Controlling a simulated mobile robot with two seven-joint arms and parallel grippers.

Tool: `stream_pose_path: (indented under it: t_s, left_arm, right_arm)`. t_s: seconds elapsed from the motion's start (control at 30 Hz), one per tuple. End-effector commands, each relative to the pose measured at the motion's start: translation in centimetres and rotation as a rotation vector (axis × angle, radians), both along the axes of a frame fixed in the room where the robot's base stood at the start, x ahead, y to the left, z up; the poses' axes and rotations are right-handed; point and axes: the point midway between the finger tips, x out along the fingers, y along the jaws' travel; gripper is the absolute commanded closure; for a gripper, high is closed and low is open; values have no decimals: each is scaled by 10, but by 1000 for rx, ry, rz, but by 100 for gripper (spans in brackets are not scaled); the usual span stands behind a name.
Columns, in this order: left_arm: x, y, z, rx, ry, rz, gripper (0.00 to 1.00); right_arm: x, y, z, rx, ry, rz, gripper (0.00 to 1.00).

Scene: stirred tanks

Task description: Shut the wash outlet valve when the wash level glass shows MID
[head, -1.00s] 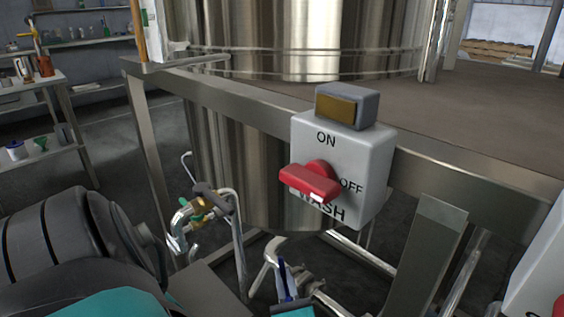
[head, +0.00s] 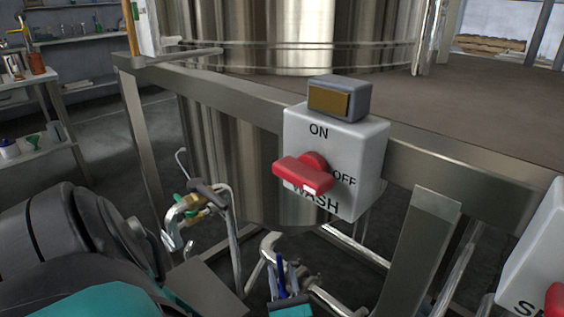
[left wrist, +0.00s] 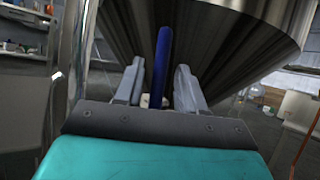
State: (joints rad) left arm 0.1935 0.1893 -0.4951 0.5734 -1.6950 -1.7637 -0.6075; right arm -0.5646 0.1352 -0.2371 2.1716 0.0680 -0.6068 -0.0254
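The blue lever handle (left wrist: 161,62), apparently the outlet valve's, stands upright between the fingers of my left gripper (left wrist: 160,82) in the left wrist view. The fingers are apart, with a gap beside the handle at least on the left, so the gripper is open around it. In the head view the blue handle (head: 281,272) and the left gripper (head: 289,291) show low in the middle, below the steel tank (head: 235,165). The valve body is mostly hidden. I cannot make out a level glass or a MID mark. My right gripper is not in view.
A grey WASH switch box (head: 350,150) with a red knob (head: 303,173) and an amber lamp (head: 329,101) sits on the steel frame rail (head: 440,172). Another valve with bent pipes (head: 195,205) is left of the gripper. A second box (head: 535,245) is at right.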

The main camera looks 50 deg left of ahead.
Motion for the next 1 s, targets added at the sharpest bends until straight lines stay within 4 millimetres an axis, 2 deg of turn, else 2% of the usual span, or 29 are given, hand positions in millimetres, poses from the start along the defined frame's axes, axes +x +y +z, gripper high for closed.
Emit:
stream_pose_path:
  t_s: [0.27,0.43,0.6,0.77,1.0]
  left_arm:
    - [0,0,0,-2,1,0,58]
    - [-1,0,14,-2,-1,-1,58]
    - [-1,0,42,-2,-1,-1,58]
    - [-1,0,72,-3,-1,-1,58]
    - [-1,0,121,-2,0,-2,58]
  right_arm:
    - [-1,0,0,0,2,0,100]
    - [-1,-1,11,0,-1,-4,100]
    - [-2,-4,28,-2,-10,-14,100]
    - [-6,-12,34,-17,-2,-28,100]
    - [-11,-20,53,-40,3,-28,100]
